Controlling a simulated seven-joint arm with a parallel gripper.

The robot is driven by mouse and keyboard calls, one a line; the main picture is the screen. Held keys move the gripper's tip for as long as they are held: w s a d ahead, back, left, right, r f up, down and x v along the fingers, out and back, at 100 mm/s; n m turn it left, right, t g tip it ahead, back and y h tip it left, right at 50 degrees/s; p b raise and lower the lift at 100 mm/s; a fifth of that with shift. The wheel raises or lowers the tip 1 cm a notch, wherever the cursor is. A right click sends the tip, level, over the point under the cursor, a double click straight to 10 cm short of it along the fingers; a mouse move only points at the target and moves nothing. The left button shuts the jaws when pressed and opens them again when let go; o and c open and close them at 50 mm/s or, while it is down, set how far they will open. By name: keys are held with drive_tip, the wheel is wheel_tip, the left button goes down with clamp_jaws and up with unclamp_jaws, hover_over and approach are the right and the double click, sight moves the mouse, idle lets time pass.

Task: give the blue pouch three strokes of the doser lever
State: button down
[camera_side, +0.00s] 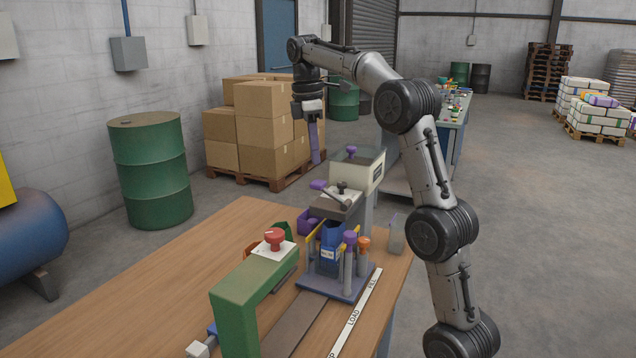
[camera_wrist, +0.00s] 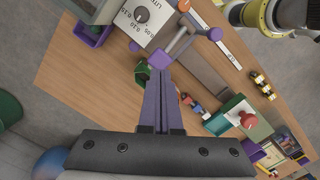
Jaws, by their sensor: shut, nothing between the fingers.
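The blue pouch (camera_side: 329,238) stands open and upright in a holder under the doser (camera_side: 369,175) in the side view; I cannot pick it out in the wrist view. The doser lever (camera_side: 333,194) is a grey rod with a purple grip (camera_side: 318,185) pointing left. In the wrist view the lever rod (camera_wrist: 178,44) runs toward my fingertips. My gripper (camera_side: 316,158) has long purple fingers pointing down, shut and empty. It hangs above the grip, apart from it in the side view. The fingers also show in the wrist view (camera_wrist: 158,75).
A green press (camera_side: 242,291) with a red knob stands in front. Purple and orange knobbed posts (camera_side: 350,238) flank the pouch. A purple bin (camera_side: 307,221) sits left of the doser. The wooden table (camera_side: 150,290) is clear at left. Cartons (camera_side: 264,120) and a green drum (camera_side: 152,170) stand behind.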

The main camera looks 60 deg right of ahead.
sight(317, 182)
drive_tip(key=shift+s+d+f, duration=0.1)
drive_tip(key=shift+f, duration=0.95)
drive_tip(key=shift+s+f, duration=0.1)
drive_tip(key=shift+f, duration=0.9)
drive_tip(key=shift+f, duration=1.65)
drive_tip(key=shift+w+a+r, duration=0.3)
drive_tip(key=shift+w+a, duration=0.15)
drive_tip(key=shift+w, duration=0.2)
drive_tip(key=shift+w+a+r, duration=0.25)
drive_tip(key=shift+w+a, duration=0.2)
drive_tip(key=shift+w, duration=0.15)
wheel_tip(317, 182, up, 8)
drive_tip(key=shift+w+a+f, duration=0.25)
drive_tip(key=shift+w, duration=0.05)
